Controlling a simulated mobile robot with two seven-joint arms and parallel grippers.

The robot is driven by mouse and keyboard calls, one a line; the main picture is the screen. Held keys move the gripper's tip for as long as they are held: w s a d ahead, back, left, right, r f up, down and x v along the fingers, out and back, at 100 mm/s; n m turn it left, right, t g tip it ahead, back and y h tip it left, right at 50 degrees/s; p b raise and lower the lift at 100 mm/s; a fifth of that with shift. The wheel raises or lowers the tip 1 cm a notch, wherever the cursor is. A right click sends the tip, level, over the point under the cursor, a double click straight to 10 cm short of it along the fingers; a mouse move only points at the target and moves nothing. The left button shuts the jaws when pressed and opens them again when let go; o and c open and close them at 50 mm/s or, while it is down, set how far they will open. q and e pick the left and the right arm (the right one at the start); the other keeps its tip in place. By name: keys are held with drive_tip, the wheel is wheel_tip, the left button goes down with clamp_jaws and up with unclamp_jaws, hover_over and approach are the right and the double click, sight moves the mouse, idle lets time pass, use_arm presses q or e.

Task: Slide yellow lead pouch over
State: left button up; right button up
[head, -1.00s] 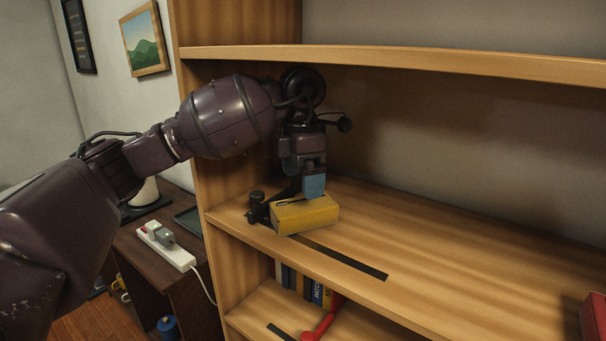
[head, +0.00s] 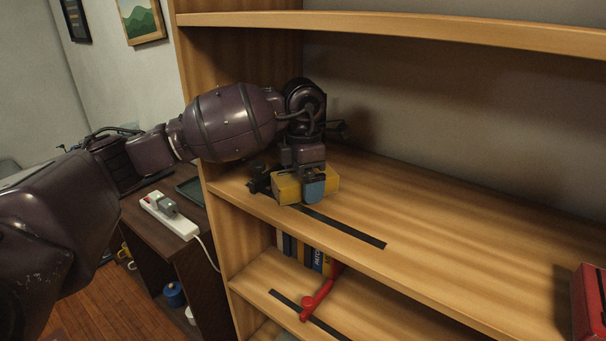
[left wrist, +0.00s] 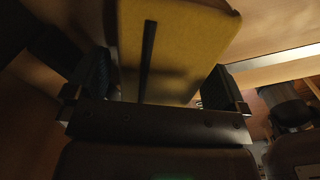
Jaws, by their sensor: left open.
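The yellow lead pouch (head: 289,188) is a boxy yellow block with a dark slit on top. It lies on the middle shelf board (head: 450,235) near its front left end. My left gripper (head: 305,181) is lowered over it, with one blue-padded finger in front of the pouch's near right side. In the left wrist view the pouch (left wrist: 180,45) is between the two open fingers (left wrist: 158,85), with a gap showing on each side. The far finger is hidden in the head view.
A small dark object (head: 259,180) stands just left of the pouch. A black strip (head: 345,228) runs along the shelf's front. A red box (head: 589,305) is at far right; the board between is clear. Books and a red handset-like object (head: 318,298) are below. An upper shelf (head: 420,30) hangs above.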

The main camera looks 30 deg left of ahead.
use_arm(q)
drive_tip(key=shift+c, duration=1.3)
drive_tip(key=c, duration=0.7)
drive_tip(key=shift+a, duration=0.1)
drive_tip(key=shift+s+a, duration=0.1)
drive_tip(key=shift+a, duration=0.1)
drive_tip(key=shift+s+a, duration=0.2)
drive_tip(key=shift+a, duration=0.25)
drive_tip(key=shift+s+a, duration=0.2)
drive_tip(key=shift+a, duration=0.25)
use_arm(e)
drive_tip(key=shift+s+a+f, duration=0.15)
drive_tip(key=shift+s+a, duration=0.15)
drive_tip(key=shift+a, duration=0.4)
